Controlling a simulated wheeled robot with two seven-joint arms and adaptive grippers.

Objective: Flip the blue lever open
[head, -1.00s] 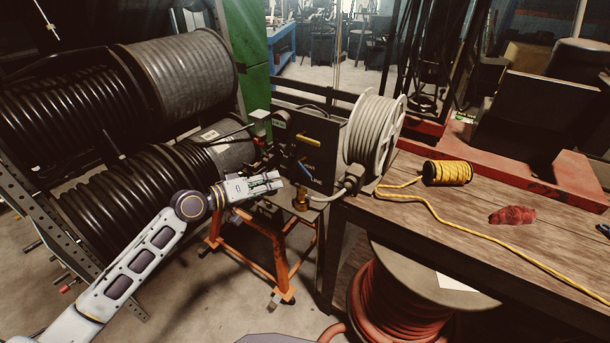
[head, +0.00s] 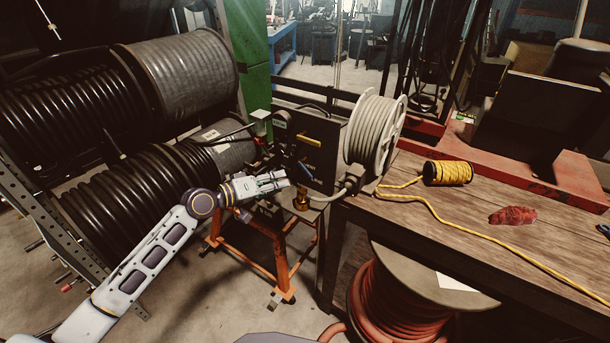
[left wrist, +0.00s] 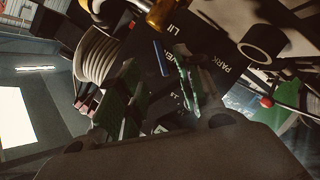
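The blue lever (head: 306,172) sits low on the dark front panel (head: 322,150) of the crimper, below a yellow lever (head: 309,140). In the left wrist view the blue lever (left wrist: 158,56) shows as a narrow blue bar just beyond and between the fingers. My left gripper (head: 285,179) is just left of the blue lever and looks apart from it. Its two fingers stand apart with nothing between them in the left wrist view (left wrist: 158,92). My right gripper is not in view.
A brass fitting (head: 300,200) sits below the panel. A white hose spool (head: 372,135) stands right of it. The wooden table (head: 460,215) holds a yellow rope spool (head: 447,173) and a red cloth (head: 513,215). Large black hose reels (head: 130,195) fill the left.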

